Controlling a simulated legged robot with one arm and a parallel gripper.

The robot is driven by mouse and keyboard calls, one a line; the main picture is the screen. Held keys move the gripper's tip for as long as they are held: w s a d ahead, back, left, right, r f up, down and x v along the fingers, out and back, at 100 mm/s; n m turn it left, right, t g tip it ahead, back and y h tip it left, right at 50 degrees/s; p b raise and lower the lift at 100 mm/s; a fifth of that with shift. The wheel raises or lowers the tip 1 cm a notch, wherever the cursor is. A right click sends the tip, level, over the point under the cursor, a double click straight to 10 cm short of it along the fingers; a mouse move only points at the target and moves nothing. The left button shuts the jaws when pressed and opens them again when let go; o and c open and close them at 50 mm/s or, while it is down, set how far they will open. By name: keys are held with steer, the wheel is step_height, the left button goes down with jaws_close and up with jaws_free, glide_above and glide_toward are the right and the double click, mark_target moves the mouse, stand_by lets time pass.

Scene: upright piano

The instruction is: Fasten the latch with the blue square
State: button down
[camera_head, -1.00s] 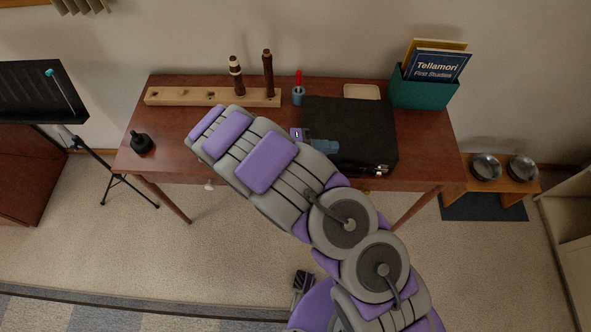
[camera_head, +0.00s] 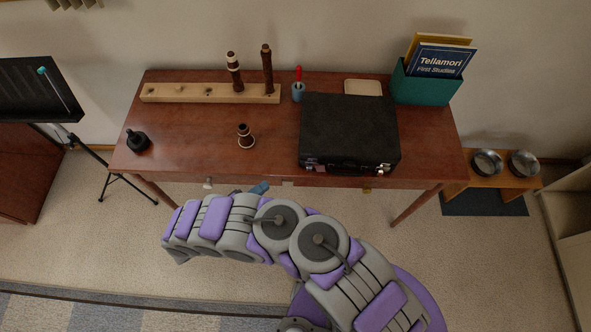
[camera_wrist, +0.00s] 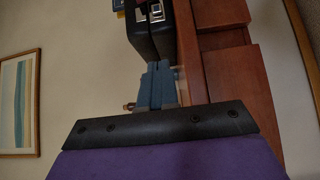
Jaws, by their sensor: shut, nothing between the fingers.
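A black case (camera_head: 349,130) lies closed on the desk, right of its middle, with metal latches on its front edge: a left latch (camera_head: 311,166) and a right latch (camera_head: 382,166). In the wrist view the case (camera_wrist: 148,35) is at the top, with a bright latch (camera_wrist: 157,12) on its front. I cannot make out a blue square on either latch, nor whether they are fastened. My gripper (camera_wrist: 160,68) has blue-grey fingers, shut and empty, in front of the case and apart from the latch. In the head view my gripper (camera_head: 260,188) is low at the desk's front edge, mostly behind my arm.
The wooden desk (camera_head: 190,125) carries a wooden stand (camera_head: 190,93) with instrument joints, a bell piece (camera_head: 245,136), a black bottle (camera_head: 138,141), a blue cup (camera_head: 298,92) and a teal book box (camera_head: 427,90). A music stand (camera_head: 38,90) is at left. Carpet lies before the desk.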

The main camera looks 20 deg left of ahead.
steer(key=shift+s+f, duration=0.1)
steer(key=shift+f, duration=0.05)
steer(key=b, duration=0.2)
glide_toward(307, 165)
steer(key=w, duration=0.1)
steer(key=w+a, duration=0.1)
steer(key=w+f, duration=0.1)
steer(key=shift+w+a+f, duration=0.1)
steer(key=shift+w+a, duration=0.2)
steer(key=d, duration=0.1)
steer(key=w+d, duration=0.1)
steer(key=d, duration=0.1)
steer(key=shift+w+d+b, duration=0.25)
steer(key=shift+d+b, duration=0.1)
steer(key=shift+d, duration=0.35)
steer(key=shift+d, duration=0.1)
